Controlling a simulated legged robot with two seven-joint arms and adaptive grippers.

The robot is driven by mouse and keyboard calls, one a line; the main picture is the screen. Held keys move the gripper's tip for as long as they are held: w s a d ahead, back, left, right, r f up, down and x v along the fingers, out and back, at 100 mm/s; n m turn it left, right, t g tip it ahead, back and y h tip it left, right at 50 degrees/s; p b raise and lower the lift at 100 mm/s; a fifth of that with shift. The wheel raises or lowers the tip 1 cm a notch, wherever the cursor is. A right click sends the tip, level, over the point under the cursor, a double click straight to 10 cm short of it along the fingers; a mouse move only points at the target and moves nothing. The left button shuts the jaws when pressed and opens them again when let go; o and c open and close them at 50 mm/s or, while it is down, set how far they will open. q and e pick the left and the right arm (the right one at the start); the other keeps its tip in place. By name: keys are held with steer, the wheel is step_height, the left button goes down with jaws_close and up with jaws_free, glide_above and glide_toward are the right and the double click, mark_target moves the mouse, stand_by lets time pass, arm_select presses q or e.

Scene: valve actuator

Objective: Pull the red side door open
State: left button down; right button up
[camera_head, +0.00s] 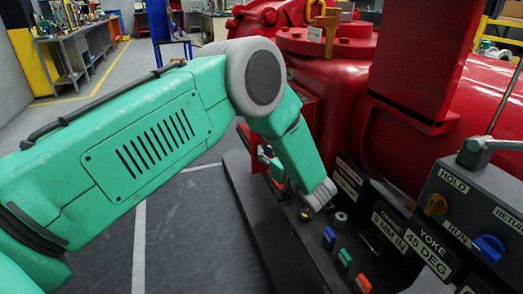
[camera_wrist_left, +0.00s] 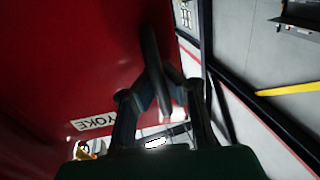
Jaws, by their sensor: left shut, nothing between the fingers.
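A broad red panel (camera_wrist_left: 60,60), which looks like the red side door, fills the left of the left wrist view. It bears an upside-down YOKE label (camera_wrist_left: 93,122). My left gripper (camera_wrist_left: 152,45) is shut and empty, its dark fingers close together in front of the panel near its right edge. I cannot tell whether they touch it. In the head view my green left arm bends down beside the red actuator housing (camera_head: 345,85) and hides most of the gripper and the door. How far the door stands open cannot be told. My right gripper is not in view.
A dark control panel (camera_head: 465,205) with HOLD and RUN labels and an orange and a blue knob stands at the right. Grey floor (camera_head: 195,235) is free to the left; workbenches stand behind.

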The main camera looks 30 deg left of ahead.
arm_select(q)
steer(key=shift+s+d, duration=0.15)
steer(key=shift+d, duration=0.7)
steer(key=c, duration=2.3)
jaws_free()
steer(key=shift+a, duration=0.15)
steer(key=o, duration=0.4)
steer(key=v, duration=1.2)
steer(key=shift+f, duration=0.1)
